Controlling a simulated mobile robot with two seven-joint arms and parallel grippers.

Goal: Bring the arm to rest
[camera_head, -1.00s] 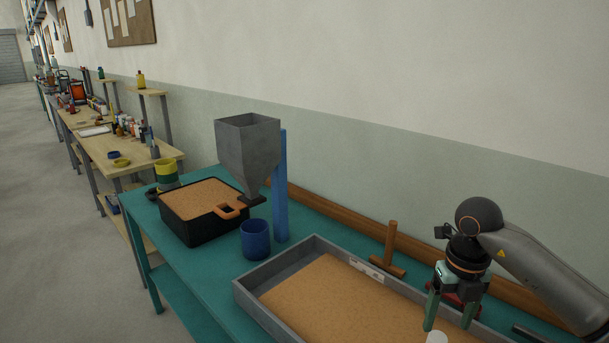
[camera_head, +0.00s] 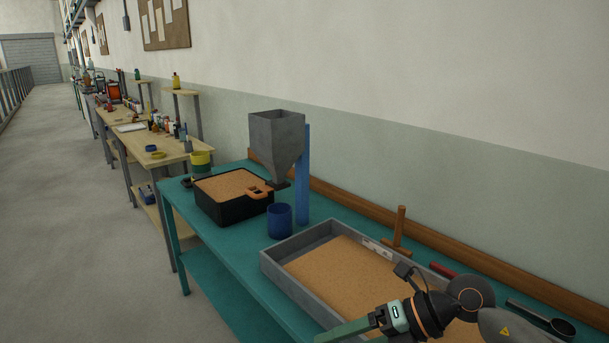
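My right arm comes in from the lower right, over the near end of the sand tray (camera_head: 284,276). Its gripper (camera_head: 340,332) points left and slightly down, at the bottom edge of the picture. One green finger shows side-on; the other is hidden or cut off, so the opening between them does not show. Nothing is visible in the gripper. My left gripper is not in view.
On the teal bench (camera_head: 228,238) stand a grey hopper (camera_head: 277,140) on a blue post (camera_head: 303,180), a black sand bin (camera_head: 232,209) and a blue cup (camera_head: 279,222). Open floor is at left.

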